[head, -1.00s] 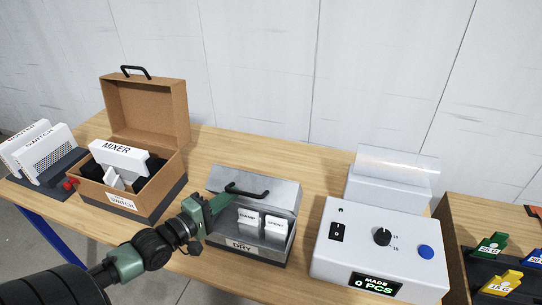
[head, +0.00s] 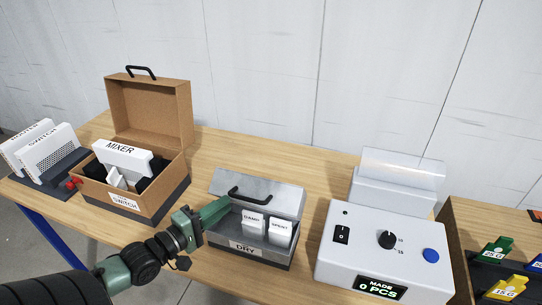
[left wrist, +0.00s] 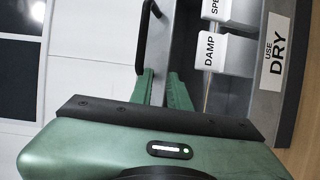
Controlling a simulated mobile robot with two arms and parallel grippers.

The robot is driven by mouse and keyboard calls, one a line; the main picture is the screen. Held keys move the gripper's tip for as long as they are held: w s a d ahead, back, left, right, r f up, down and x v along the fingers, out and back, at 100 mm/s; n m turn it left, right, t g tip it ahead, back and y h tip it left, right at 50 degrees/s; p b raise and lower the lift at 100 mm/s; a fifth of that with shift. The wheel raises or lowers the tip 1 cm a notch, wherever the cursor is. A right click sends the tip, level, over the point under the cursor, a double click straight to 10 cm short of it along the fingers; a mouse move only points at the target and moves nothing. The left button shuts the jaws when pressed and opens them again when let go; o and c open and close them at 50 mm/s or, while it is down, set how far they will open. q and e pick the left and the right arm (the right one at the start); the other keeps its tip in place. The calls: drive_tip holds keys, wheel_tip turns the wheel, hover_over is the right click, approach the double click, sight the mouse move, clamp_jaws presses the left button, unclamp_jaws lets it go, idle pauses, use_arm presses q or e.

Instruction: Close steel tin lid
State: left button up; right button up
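The steel tin (head: 270,256) stands on the table, with its DRY label at the front and white DAMP and SPENT cards inside. Its grey lid (head: 285,193), with a black handle (head: 249,197), is partly open and tilted above the tin's back. My left gripper (head: 226,203) is at the lid's left edge. In the left wrist view its green fingers (left wrist: 161,80) stand on both sides of the lid's thin grey edge, close against it, with the handle (left wrist: 148,35) beside them. The exact contact is partly hidden. My right gripper is not in view.
A brown case (head: 150,180) with an upright open lid stands left of the tin. A white machine (head: 385,248) with a knob and buttons stands close to its right. Coloured weights (head: 500,250) sit at far right. The table behind the tin is clear.

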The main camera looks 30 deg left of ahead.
use_arm(q)
drive_tip(key=s+a+f+b, duration=0.1)
drive_tip(key=s+f, duration=0.3)
drive_tip(key=shift+s+a, duration=0.2)
drive_tip(key=shift+s, duration=0.2)
drive_tip(key=shift+f, duration=0.1)
drive_tip(key=shift+p, duration=0.35)
